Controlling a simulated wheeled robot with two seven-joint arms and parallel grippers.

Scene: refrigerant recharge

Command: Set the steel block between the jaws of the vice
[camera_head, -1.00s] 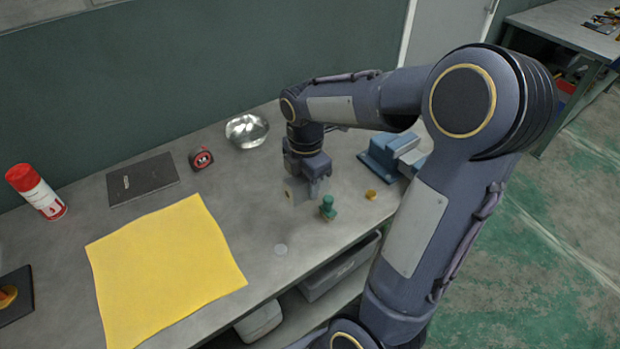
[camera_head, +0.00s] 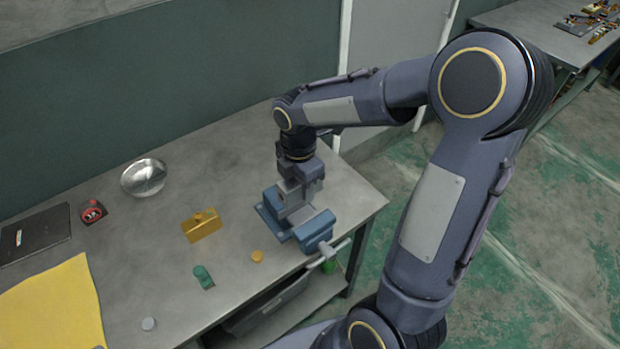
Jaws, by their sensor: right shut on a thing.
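The blue vice (camera_head: 314,230) is near the right end of the grey workbench, with its handle toward the front edge. My right gripper (camera_head: 296,201) points down directly over the vice, at its jaws. It is shut on the steel block (camera_head: 294,212), a light grey piece low between the fingers. The fingers and vice hide much of the block, so I cannot tell whether it touches the jaws or hangs just above them. My left gripper is not in view.

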